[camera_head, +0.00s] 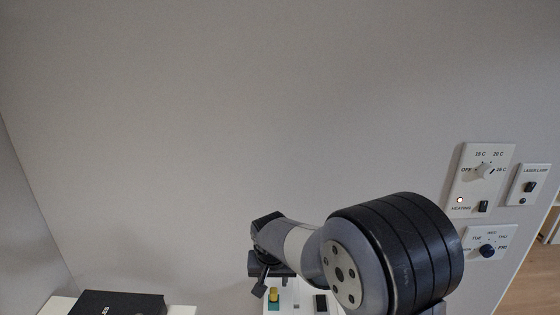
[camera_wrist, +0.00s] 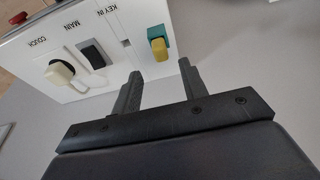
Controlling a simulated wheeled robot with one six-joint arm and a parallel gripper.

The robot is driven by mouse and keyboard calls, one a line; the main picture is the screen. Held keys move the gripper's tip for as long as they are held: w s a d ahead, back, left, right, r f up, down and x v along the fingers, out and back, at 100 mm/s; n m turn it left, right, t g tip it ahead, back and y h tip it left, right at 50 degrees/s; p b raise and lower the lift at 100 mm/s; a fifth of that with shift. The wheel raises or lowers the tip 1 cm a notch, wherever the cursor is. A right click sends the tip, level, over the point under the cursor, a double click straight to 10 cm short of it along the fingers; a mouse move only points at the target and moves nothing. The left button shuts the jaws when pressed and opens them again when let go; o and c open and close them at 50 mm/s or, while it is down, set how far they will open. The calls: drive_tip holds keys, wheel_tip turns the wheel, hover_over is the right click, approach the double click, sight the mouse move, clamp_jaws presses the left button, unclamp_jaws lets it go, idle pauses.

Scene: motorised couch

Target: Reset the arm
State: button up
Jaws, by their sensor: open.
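My gripper (camera_wrist: 160,67) is open in the wrist view, with two grey fingers apart and nothing held between them. The fingers point towards a white control box (camera_wrist: 120,25) labelled COUCH, MAIN and KEY IN. A yellow and green key piece (camera_wrist: 159,43) sits at the KEY IN side, just past the fingertips; I cannot tell the exact gap. In the head view my gripper (camera_head: 262,283) is small and partly hidden beside the box, where the key piece (camera_head: 274,296) also shows. My arm covers part of this area.
Right of my arm, the wall holds a heating panel (camera_head: 468,190), a laser lamp switch panel (camera_head: 527,197) and a day dial (camera_head: 487,251). A black box (camera_head: 118,302) is lower left.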

sight(273, 290)
drive_tip(key=x, duration=0.7)
drive_tip(key=shift+f+p, duration=0.35)
drive_tip(key=shift+w+r, duration=0.2)
drive_tip(key=shift+r, duration=0.05)
drive_tip(key=shift+w+b+v, duration=0.15)
drive_tip(key=shift+v, duration=0.55)
drive_tip(key=shift+w+b+v, duration=0.15)
drive_tip(key=shift+v, duration=0.6)
drive_tip(key=shift+r, duration=0.15)
